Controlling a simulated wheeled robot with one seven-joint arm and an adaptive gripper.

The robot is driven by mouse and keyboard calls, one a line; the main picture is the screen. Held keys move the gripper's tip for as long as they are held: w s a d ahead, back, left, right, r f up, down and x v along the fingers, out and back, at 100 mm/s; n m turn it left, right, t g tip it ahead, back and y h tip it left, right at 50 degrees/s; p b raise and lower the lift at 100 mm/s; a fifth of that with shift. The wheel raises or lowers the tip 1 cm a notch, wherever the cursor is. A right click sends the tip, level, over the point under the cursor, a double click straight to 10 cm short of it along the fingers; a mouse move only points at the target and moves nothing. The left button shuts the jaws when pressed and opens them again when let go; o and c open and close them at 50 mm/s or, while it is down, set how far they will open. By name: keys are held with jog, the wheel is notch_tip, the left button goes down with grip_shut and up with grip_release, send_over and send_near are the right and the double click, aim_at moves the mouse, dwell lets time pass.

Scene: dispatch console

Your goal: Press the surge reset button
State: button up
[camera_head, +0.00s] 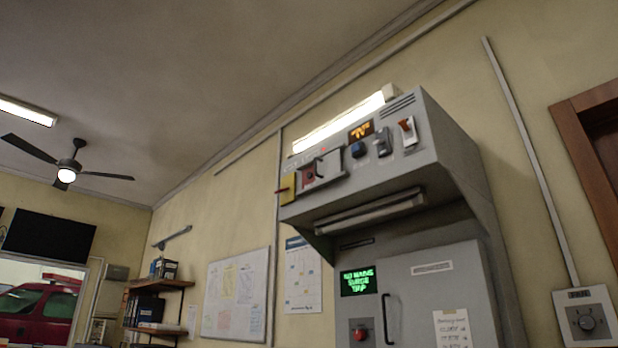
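A grey console cabinet (400,236) stands against the wall right of centre, seen from below and tilted. A green-lit display (358,281) on its lower front reads roughly "NO MAINS SURGE TRIP". A red round button (360,333) on a dark plate sits just under that display, near the bottom edge. The labels are too small to read, so I cannot tell which is the surge reset. My gripper is not in view.
The upper part overhangs the lower front. A vertical handle (386,318) stands right of the red button. A wall dial box (586,316) is at far right.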

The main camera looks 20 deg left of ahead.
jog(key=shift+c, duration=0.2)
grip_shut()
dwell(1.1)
